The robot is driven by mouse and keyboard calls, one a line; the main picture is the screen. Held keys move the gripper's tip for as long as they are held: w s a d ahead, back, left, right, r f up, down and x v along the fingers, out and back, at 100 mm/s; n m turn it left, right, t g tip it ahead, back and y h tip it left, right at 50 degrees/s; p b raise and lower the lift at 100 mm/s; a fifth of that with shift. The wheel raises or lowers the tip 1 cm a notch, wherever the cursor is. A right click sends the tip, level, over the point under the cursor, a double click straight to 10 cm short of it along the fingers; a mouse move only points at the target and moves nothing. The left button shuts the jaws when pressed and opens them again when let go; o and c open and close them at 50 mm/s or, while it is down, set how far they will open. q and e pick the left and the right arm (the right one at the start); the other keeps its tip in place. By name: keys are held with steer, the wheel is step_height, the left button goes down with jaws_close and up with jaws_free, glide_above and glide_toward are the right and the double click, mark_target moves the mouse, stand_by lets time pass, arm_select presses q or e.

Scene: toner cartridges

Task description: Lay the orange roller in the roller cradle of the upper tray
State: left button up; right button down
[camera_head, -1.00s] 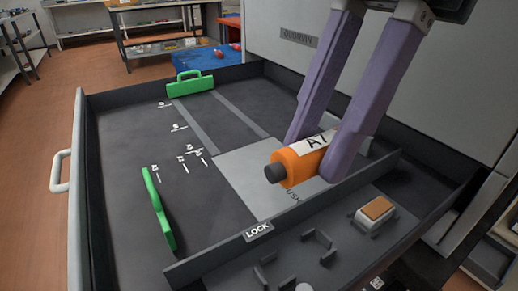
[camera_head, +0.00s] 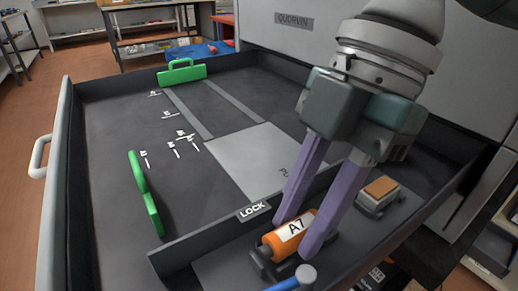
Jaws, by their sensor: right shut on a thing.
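The orange roller (camera_head: 276,243), with a white label reading A7, is between the two purple fingers of my right gripper (camera_head: 297,238), which is shut on it. The roller is low in the narrow front section of the open tray (camera_head: 218,272), at the dark roller cradle (camera_head: 262,264). Cradle brackets show beside the roller's near end and under it. The fingers and roller hide the rest of the cradle, so I cannot tell whether the roller rests fully in it. My left gripper is out of view.
A divider wall with a LOCK label (camera_head: 254,211) runs behind the roller. A block with an orange-brown top (camera_head: 380,188) sits to the right. A blue-ended rod (camera_head: 305,274) is close in front. Green handled plates (camera_head: 145,195) stand in the wide tray area.

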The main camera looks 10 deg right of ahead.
steer(key=shift+f, duration=0.25)
steer(key=shift+f, duration=0.15)
steer(key=c, duration=0.6)
jaws_free()
steer(key=p+v, duration=0.1)
steer(key=v, duration=0.5)
steer(key=p+v, duration=0.2)
steer(key=v, duration=0.4)
steer(key=shift+a+r, duration=0.1)
steer(key=shift+r, duration=0.35)
